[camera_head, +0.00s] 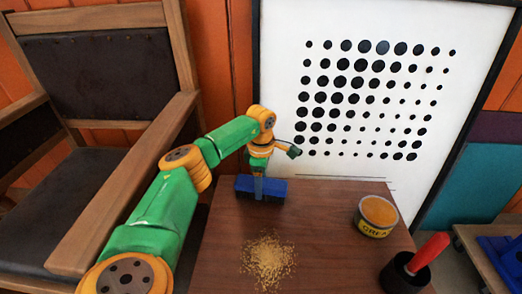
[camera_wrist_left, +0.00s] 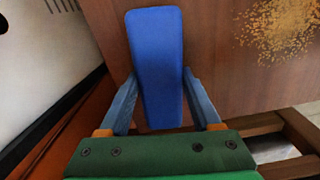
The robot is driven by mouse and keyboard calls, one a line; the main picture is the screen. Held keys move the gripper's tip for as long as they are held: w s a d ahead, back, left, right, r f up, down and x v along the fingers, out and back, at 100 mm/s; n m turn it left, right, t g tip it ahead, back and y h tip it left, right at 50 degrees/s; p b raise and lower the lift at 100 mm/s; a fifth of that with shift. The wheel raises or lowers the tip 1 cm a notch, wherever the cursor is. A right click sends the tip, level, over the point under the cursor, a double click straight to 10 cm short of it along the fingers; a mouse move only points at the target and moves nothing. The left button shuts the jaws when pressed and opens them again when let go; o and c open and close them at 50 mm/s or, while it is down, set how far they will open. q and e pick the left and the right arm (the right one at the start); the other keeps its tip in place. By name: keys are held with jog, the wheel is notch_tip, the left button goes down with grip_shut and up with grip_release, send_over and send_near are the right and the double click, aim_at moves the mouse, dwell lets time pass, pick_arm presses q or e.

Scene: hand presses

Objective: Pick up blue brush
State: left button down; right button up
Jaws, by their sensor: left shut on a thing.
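The blue brush (camera_head: 244,185) is a blue block at the back left of the brown wooden table (camera_head: 320,230). My left gripper (camera_head: 259,188) reaches down from above and is shut on the brush. In the left wrist view the brush (camera_wrist_left: 156,62) lies lengthwise between the two fingers of my left gripper (camera_wrist_left: 160,100), which touch its sides. Whether the brush rests on the table or is slightly raised, I cannot tell. My right gripper does not show.
A pile of yellow-brown crumbs (camera_head: 268,262) lies at the table's front middle. A grease tin (camera_head: 377,217) stands at the right. A red-handled tool in a dark holder (camera_head: 408,272) stands front right. A dotted white board (camera_head: 290,90) is behind; a wooden chair (camera_head: 90,130) is left.

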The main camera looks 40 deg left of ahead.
pick_arm(q)
jog(key=r, duration=0.1)
jog(key=r+p, duration=0.1)
jog(key=r, duration=0.1)
jog(key=d+r+p, duration=0.1)
jog(key=shift+s+r, duration=0.1)
jog(key=shift+r, duration=0.3)
jog(key=s+d+r+p, duration=0.3)
jog(key=s+d+r, duration=0.2)
jog(key=d+r, duration=0.3)
jog(key=d, duration=0.4)
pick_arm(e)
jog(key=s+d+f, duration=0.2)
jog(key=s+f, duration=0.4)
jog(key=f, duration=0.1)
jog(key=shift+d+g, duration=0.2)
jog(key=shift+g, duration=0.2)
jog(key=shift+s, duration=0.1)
pick_arm(q)
jog(key=c, duration=0.9)
grip_release()
jog(key=c, duration=0.4)
jog(key=shift+p, duration=0.35)
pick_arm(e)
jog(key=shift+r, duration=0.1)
